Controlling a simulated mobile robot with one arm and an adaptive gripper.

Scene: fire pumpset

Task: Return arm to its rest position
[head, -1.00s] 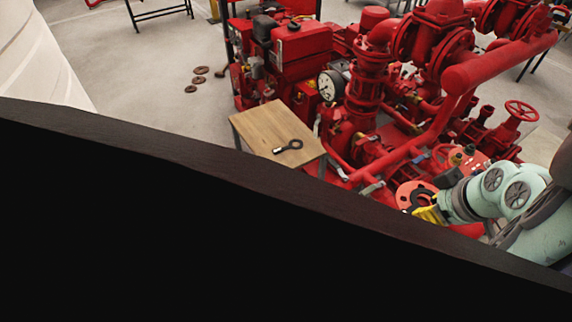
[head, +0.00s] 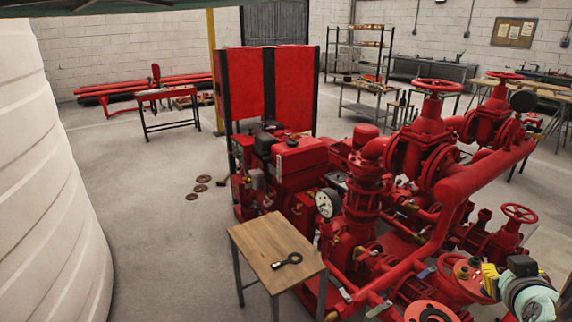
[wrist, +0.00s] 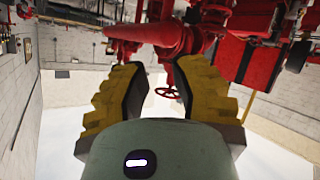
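My gripper (head: 488,280) shows at the lower right edge of the head view, with yellow fingers and part of the pale green arm behind them. In the wrist view my gripper (wrist: 158,75) has its two yellow and black fingers spread apart with nothing between them. The rest of my arm is mostly out of the head view. The red pumpset (head: 362,205) stands to the left of and behind the gripper. The wrist view shows red pipework (wrist: 150,33) upside down beyond the fingertips.
A large white tank (head: 50,190) fills the left edge. Several rusty discs (head: 201,188) lie on the floor. The floor between tank and table is clear.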

